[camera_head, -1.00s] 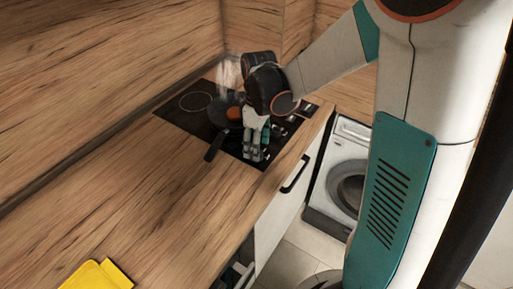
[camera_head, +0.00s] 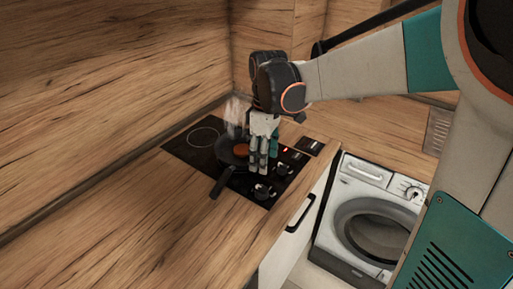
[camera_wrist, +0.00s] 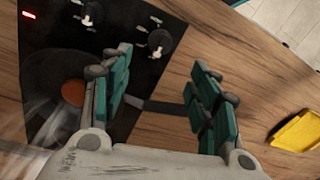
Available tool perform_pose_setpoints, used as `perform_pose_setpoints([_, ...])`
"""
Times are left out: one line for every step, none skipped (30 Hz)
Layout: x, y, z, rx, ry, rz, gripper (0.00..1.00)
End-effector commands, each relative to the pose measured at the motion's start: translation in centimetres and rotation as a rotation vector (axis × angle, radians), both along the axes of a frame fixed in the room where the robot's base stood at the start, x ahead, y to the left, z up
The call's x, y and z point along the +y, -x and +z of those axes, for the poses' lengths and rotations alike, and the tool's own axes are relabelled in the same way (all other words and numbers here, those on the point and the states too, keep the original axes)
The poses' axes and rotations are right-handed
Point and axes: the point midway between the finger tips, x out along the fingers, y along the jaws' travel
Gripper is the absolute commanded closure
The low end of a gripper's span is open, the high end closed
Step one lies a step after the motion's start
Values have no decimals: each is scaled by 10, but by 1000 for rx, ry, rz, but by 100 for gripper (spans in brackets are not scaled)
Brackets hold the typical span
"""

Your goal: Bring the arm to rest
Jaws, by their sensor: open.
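My gripper (camera_head: 262,163) hangs pointing down over the right part of the black cooktop (camera_head: 186,157), beside a dark pan. It also shows in the wrist view (camera_wrist: 165,95), with its two teal-padded fingers spread wide and nothing held between them. My arm reaches in from the right of the head view, over the counter's front side. The pan (camera_head: 230,156) sits on the cooktop with its handle toward the front left. A round orange-brown item (camera_head: 241,149) lies in the pan, and whitish steam rises above it. In the wrist view the pan's handle (camera_wrist: 170,107) passes behind the open fingers.
The cooktop knobs (camera_head: 263,191) stand at its front edge, close to my gripper; a red light glows there. A washing machine (camera_head: 370,222) stands below at right. A yellow object (camera_wrist: 300,131) lies on the wooden counter (camera_head: 130,220), which is clear at left.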

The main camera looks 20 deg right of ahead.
Motion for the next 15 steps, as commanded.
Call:
perform_pose_setpoints([0, 0, 0, 0, 0, 0, 45])
perform_pose_setpoints([0, 0, 0, 0, 0, 0, 45])
perform_pose_setpoints([0, 0, 0, 0, 0, 0, 45])
perform_pose_setpoints([0, 0, 0, -1, 1, -1, 45])
perform_pose_setpoints([0, 1, 1, -3, 0, -3, 45])
perform_pose_setpoints([0, 2, 2, -7, 1, -8, 45])
perform_pose_setpoints([0, 4, 3, -13, 2, -15, 45])
perform_pose_setpoints([1, 6, 5, -20, 3, -26, 45])
perform_pose_setpoints([1, 10, 8, -33, 4, -43, 45])
perform_pose_setpoints([1, 13, 10, -45, 6, -60, 45])
perform_pose_setpoints([1, 17, 13, -59, 6, -77, 45])
perform_pose_setpoints([2, 23, 17, -80, 7, -106, 45])
perform_pose_setpoints([2, 28, 20, -97, 8, -129, 45])
perform_pose_setpoints([2, 32, 23, -114, 8, -152, 45])
perform_pose_setpoints([3, 39, 27, -138, 6, -184, 45])
